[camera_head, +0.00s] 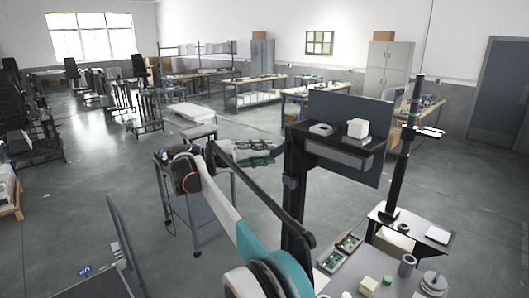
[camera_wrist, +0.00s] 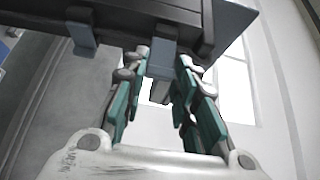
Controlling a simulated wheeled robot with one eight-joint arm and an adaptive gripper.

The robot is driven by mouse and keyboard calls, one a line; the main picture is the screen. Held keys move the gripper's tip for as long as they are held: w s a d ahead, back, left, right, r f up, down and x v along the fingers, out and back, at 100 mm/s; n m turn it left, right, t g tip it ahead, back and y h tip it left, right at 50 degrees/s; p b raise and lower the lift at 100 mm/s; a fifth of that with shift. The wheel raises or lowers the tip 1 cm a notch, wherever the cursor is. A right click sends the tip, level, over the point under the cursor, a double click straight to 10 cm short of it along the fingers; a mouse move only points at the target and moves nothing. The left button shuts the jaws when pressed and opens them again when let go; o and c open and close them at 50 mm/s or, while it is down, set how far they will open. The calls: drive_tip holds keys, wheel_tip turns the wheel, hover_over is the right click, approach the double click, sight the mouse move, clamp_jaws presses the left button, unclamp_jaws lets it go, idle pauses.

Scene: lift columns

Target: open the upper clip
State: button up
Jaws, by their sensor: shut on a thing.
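My gripper (camera_head: 264,152) reaches right to the upper part of a tall black column (camera_head: 296,205) in the head view. In the wrist view my gripper (camera_wrist: 158,84) has its teal-and-grey fingers on both sides of a small grey clip (camera_wrist: 161,56), shut on it. This clip sticks out from a dark bar (camera_wrist: 150,24). A second grey clip (camera_wrist: 84,38) sits on the same bar to the left, apart from the fingers. It also seems to show as a grey piece (camera_head: 288,181) on the column below my gripper. Whether the gripped clip has turned cannot be told.
A black shelf (camera_head: 330,146) with a white box (camera_head: 357,128) and a small white part tops the column, a grey panel (camera_head: 372,112) behind it. A wheeled cart (camera_head: 222,192) stands left of the column. A bench with small parts is at the lower right.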

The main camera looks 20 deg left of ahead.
idle(0.4)
drive_tip(key=o, duration=1)
drive_tip(key=shift+w+f, duration=0.1)
drive_tip(key=shift+o, duration=0.2)
drive_tip(key=shift+s+d+n+t+y+b, duration=0.25)
drive_tip(key=shift+n+t+y+b, duration=0.3)
drive_tip(key=shift+b, duration=0.25)
